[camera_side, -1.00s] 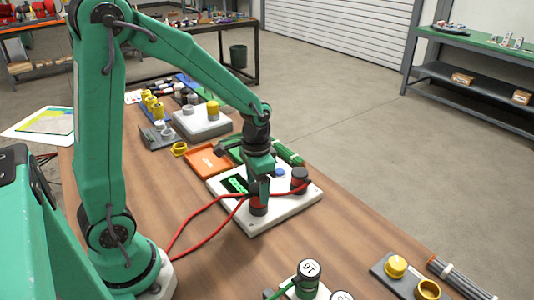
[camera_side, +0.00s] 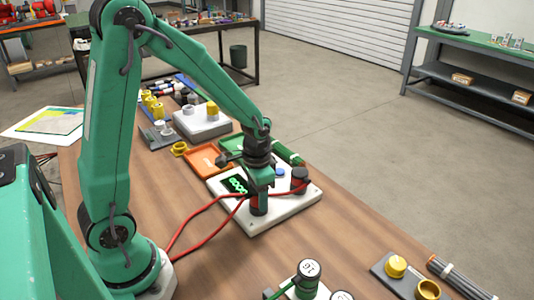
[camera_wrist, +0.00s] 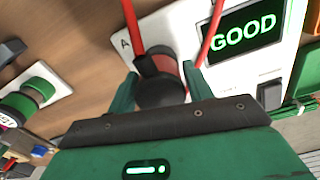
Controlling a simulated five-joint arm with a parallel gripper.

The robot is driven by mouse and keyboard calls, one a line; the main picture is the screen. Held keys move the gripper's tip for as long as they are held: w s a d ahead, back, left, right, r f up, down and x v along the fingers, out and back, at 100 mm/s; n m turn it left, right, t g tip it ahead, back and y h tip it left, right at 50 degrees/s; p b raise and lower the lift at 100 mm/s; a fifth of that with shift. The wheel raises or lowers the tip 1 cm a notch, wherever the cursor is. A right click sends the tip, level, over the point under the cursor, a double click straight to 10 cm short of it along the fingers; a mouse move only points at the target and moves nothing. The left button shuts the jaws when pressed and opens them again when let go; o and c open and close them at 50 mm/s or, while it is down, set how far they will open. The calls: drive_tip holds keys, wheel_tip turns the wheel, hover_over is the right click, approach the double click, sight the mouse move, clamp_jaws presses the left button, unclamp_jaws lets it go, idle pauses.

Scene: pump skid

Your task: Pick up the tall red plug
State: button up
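The red plug (camera_wrist: 161,66), with a dark lower body and a red cable, stands on the white instrument box beside the mark A in the wrist view. In the side view a dark plug body (camera_side: 258,206) shows below my gripper (camera_side: 260,192), at the box's near left. In the wrist view my gripper (camera_wrist: 161,75) has one finger on each side of the plug. The fingers look open, with narrow gaps; contact is hard to judge. A second dark plug (camera_side: 299,180) with a red cable stands on the box to the right. Its height is hard to compare.
The white box (camera_side: 285,213) has a display (camera_wrist: 243,35) reading GOOD. Red cables (camera_side: 200,210) loop left across the table. An orange tray (camera_side: 200,165) and a green tray (camera_side: 232,143) lie behind. Round green-and-white parts (camera_side: 308,272) stand in front; the wood right of the box is clear.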

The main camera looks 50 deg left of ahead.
drive_tip(key=c, duration=0.7)
drive_tip(key=shift+r, duration=0.1)
drive_tip(key=shift+r, duration=0.75)
drive_tip(key=r, duration=0.3)
drive_tip(key=shift+s+d, duration=0.15)
drive_tip(key=shift+d, duration=0.25)
drive_tip(key=s+d+r, duration=0.1)
drive_tip(key=d+r, duration=0.1)
drive_tip(key=d, duration=0.1)
drive_tip(key=s+d+r, duration=0.2)
drive_tip(key=d, duration=0.1)
drive_tip(key=s+d+r, duration=0.2)
drive_tip(key=d, duration=0.1)
drive_tip(key=shift+d+r, duration=0.2)
drive_tip(key=shift+d, duration=0.1)
drive_tip(key=shift+w, duration=0.1)
